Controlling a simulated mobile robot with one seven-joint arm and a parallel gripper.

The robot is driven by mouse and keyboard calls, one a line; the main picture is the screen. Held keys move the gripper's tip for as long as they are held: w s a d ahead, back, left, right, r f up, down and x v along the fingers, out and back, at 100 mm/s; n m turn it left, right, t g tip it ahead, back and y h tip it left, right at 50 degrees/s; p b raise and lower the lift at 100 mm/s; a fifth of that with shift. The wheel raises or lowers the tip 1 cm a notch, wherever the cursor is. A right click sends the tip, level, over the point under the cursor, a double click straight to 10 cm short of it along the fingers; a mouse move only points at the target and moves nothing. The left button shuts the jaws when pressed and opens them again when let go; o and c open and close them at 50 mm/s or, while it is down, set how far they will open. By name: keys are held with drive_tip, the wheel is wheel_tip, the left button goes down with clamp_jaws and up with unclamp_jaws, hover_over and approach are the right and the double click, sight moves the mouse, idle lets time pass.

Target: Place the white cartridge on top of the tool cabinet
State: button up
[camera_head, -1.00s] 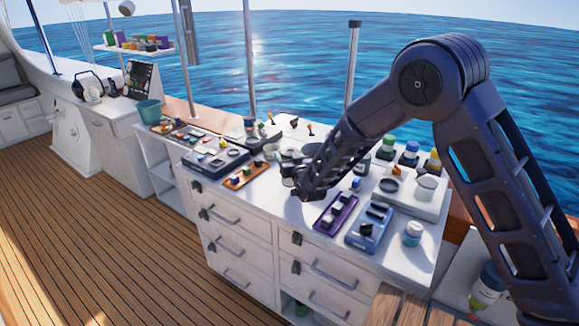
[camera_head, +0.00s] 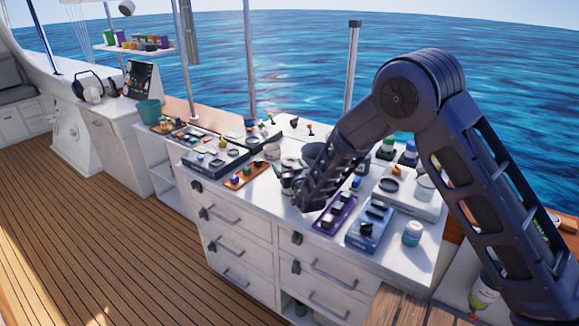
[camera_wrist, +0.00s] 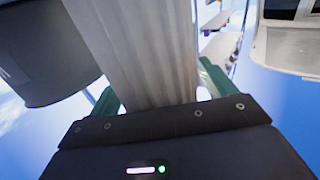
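The white cartridge is most likely the pale ribbed cylinder (camera_wrist: 140,50) filling the middle of the wrist view. My gripper (camera_wrist: 158,95) has its green fingers on either side of it, close to its edges. The cylinder hides the fingertips, so I cannot tell whether they press on it. In the head view my gripper (camera_head: 290,182) is low over the white worktop, and the cylinder cannot be made out there. The tool cabinet is probably the white drawer unit (camera_head: 240,232) under this worktop; no other cabinet is clearly identifiable.
A dark pot (camera_head: 313,150) stands close behind my gripper, and a dark cylinder (camera_wrist: 50,50) fills the wrist view's upper left. A purple tray (camera_head: 335,213), a blue-grey box (camera_head: 370,225) and an orange tray (camera_head: 246,174) crowd the worktop. Clear worktop shows near the front edge.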

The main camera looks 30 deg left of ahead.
drive_tip(key=shift+r, duration=0.2)
drive_tip(key=v, duration=1.2)
